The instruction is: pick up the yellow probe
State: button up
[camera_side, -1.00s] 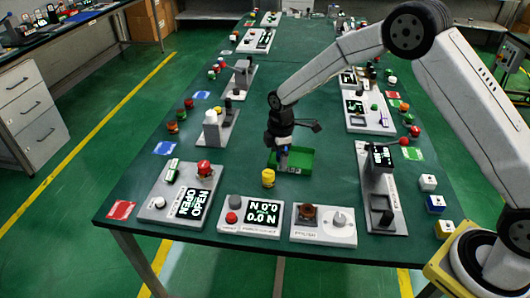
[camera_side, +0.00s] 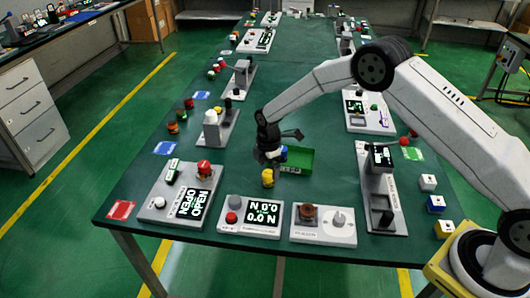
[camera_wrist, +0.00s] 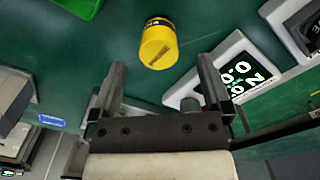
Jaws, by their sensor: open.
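The yellow probe (camera_side: 267,178) is a small yellow cylinder standing on the green table in the side view, just behind the panel with the "0.0 N" display. In the wrist view the yellow probe (camera_wrist: 158,43) lies ahead of the fingertips, roughly centred between the two fingers and apart from them. My gripper (camera_wrist: 160,78) is open and empty. In the side view my gripper (camera_side: 268,160) hangs close above and behind the probe, and its fingers are partly hard to make out.
A green tray (camera_side: 300,160) stands behind and right of the probe. The display panel (camera_side: 250,229), a knob panel (camera_side: 323,238) and a panel with a red button (camera_side: 180,205) line the front. Coloured cubes (camera_side: 436,203) sit at the right edge. Bare table lies left of the probe.

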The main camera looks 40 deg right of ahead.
aim_at(268, 173)
jog(key=shift+f, duration=2.6)
grip_shut()
